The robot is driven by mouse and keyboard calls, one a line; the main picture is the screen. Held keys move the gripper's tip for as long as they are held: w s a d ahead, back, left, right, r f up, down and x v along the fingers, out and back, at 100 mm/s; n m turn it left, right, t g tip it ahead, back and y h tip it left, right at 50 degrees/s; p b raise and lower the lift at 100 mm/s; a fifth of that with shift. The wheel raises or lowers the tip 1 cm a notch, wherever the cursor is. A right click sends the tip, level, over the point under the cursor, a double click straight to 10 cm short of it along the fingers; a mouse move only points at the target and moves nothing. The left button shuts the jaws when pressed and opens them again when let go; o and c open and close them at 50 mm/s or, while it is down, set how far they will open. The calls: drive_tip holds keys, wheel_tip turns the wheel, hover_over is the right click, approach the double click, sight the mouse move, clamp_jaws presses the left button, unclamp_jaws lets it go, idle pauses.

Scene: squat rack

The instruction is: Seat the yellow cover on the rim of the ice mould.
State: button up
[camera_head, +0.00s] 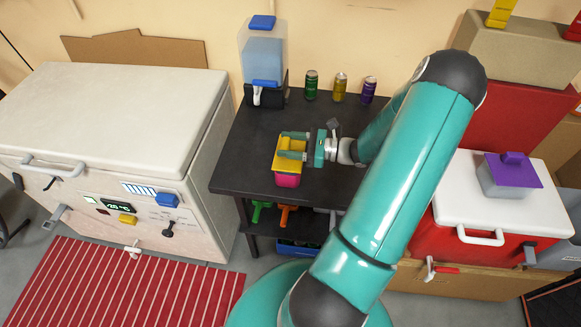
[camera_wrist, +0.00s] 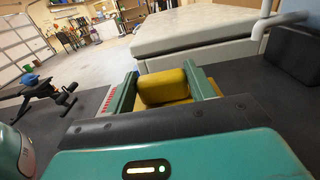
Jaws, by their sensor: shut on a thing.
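The yellow cover (camera_head: 286,164) is at the front of the dark table, in the grip of my gripper (camera_head: 293,145). In the wrist view the cover (camera_wrist: 163,87) stands between the two green fingers of my gripper (camera_wrist: 163,86), which are shut on its raised yellow part. The ice mould (camera_head: 288,181), pink-red, shows below the near edge of the cover in the head view. The cover hides most of the mould. I cannot tell whether the cover touches the rim or hangs just above it. The mould does not show in the wrist view.
The dark table (camera_head: 252,150) has free room left of the mould. Green (camera_head: 311,86), gold (camera_head: 340,88) and purple (camera_head: 369,89) cans stand at its back, beside a blue water dispenser (camera_head: 262,65). A white chest freezer (camera_head: 120,100) is left; a red cooler (camera_head: 480,252) is right.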

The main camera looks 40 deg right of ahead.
drive_tip(key=shift+f, duration=1.1)
idle(1.3)
drive_tip(key=o, duration=1)
drive_tip(key=shift+o, duration=0.2)
drive_tip(key=shift+s+d, duration=0.1)
drive_tip(key=v, duration=1.3)
drive_tip(key=shift+s+d, duration=0.15)
drive_tip(key=shift+s, duration=0.1)
